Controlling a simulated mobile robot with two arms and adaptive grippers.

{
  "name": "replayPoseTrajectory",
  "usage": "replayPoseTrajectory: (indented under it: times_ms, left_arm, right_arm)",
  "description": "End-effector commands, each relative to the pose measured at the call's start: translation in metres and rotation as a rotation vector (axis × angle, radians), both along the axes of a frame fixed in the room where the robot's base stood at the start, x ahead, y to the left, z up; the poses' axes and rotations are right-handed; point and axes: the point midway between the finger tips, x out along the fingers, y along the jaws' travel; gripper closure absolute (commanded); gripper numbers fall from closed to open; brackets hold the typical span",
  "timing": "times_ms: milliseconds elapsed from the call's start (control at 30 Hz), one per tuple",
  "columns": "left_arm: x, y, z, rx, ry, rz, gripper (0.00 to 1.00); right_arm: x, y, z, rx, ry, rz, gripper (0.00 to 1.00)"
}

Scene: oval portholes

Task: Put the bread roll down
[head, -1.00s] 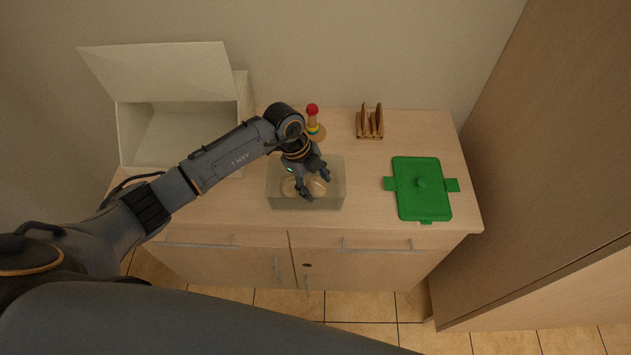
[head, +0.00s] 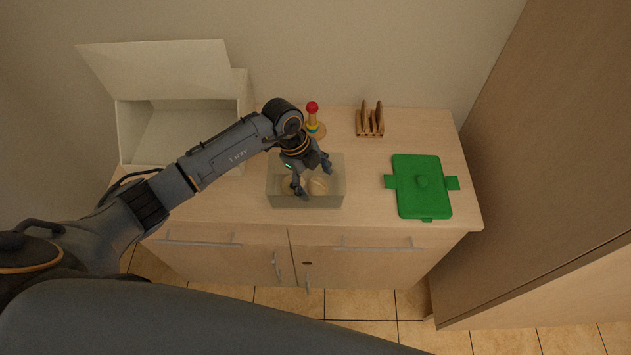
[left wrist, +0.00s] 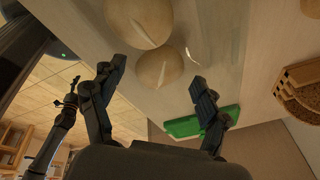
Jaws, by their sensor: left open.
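Two pale bread rolls sit in a clear, see-through box (head: 330,200) on the counter. One bread roll (head: 318,186) shows between my fingers in the head view; the other (head: 288,187) is partly hidden behind them. My left gripper (head: 315,182) is over the box with its fingers spread open. In the left wrist view, the near roll (left wrist: 158,68) lies between the two fingertips, with a gap at the right finger. The other roll (left wrist: 138,22) is beside it, farther up the picture.
A white bread bin (head: 180,135) with raised lid stands at the left. A stacking toy (head: 313,120) with a red top and a wooden rack (head: 370,122) are at the back. A green lidded dish (head: 421,187) is at the right. The counter between box and dish is clear.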

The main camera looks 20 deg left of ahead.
Motion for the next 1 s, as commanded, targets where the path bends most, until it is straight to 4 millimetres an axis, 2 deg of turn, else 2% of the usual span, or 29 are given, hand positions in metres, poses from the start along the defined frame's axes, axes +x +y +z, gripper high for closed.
replayPoseTrajectory:
  times_ms: [300,500,700,1000]
  left_arm:
    - [-0.003,0.02,0.061,0.003,-0.006,-0.001,0.24]
    - [-0.005,0.028,0.093,0.001,-0.003,0.0,0.24]
    - [-0.006,0.032,0.105,0.001,0.0,0.0,0.24]
    - [-0.006,0.032,0.106,0.0,0.001,0.0,0.24]
  right_arm:
    - [0.0,0.0,-0.019,0.0,0.0,0.0,0.48]
    - [0.0,0.001,-0.026,0.001,0.0,-0.001,0.48]
    - [0.0,0.003,-0.028,0.003,0.0,-0.002,0.48]
    - [0.0,0.003,-0.028,0.003,0.0,-0.002,0.48]
